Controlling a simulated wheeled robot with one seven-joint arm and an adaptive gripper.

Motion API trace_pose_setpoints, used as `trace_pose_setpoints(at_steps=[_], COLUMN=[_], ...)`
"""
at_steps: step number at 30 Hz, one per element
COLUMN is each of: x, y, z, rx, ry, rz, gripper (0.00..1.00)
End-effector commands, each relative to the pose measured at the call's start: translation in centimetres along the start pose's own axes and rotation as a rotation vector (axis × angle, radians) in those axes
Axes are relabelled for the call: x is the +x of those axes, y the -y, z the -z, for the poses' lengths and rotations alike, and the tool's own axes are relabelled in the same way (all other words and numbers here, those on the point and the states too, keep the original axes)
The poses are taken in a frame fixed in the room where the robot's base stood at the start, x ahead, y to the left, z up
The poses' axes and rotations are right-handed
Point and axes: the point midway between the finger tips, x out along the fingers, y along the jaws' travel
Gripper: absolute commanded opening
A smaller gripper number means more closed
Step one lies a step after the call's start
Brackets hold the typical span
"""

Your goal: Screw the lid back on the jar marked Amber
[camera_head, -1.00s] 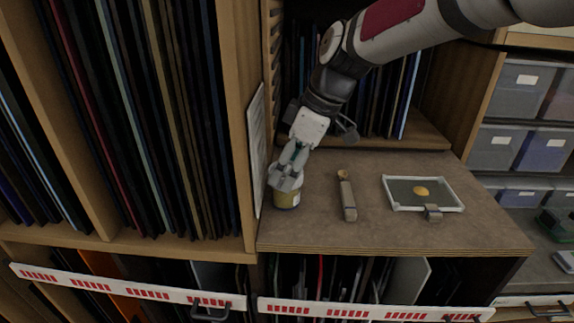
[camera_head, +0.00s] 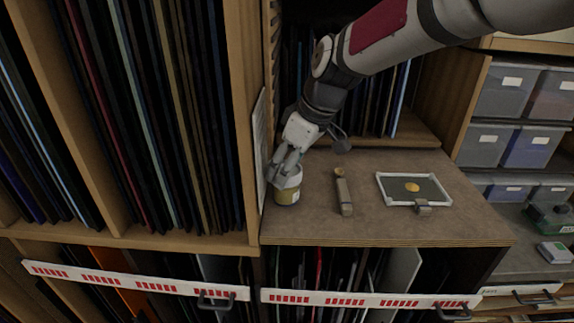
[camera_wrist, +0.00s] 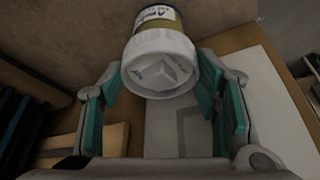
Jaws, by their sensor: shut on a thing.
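The jar (camera_head: 287,195), yellowish with a pale label, stands upright at the left end of the brown counter top. In the wrist view the jar (camera_wrist: 158,17) shows a partly visible label that seems to read Amber. The white lid (camera_wrist: 160,64) sits on the jar's mouth, with a raised block shape on its top. How far it is threaded I cannot tell. My gripper (camera_head: 285,170) comes down on the jar from above. In the wrist view its teal-padded fingers stand on both sides of the lid, and my gripper (camera_wrist: 162,72) is shut on it.
A wooden-handled tool (camera_head: 343,192) lies right of the jar. A framed glass panel (camera_head: 385,196) with an amber spot lies further right, a clip on its front edge. A shelf upright (camera_head: 240,130) with a pale sheet stands close left of the jar.

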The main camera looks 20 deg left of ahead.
Motion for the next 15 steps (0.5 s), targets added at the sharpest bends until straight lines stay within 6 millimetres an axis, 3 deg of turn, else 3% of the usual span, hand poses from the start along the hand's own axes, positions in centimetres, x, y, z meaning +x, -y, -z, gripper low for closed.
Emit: trace_pose_setpoints(at_steps=[8,15], x=[-0.03,-0.02], y=[-0.05,0.26], z=[0.02,0.07], rx=[0.005,0.133], ry=[-0.001,0.000], rz=[-0.004,-0.058], gripper=[0.38,0.38])
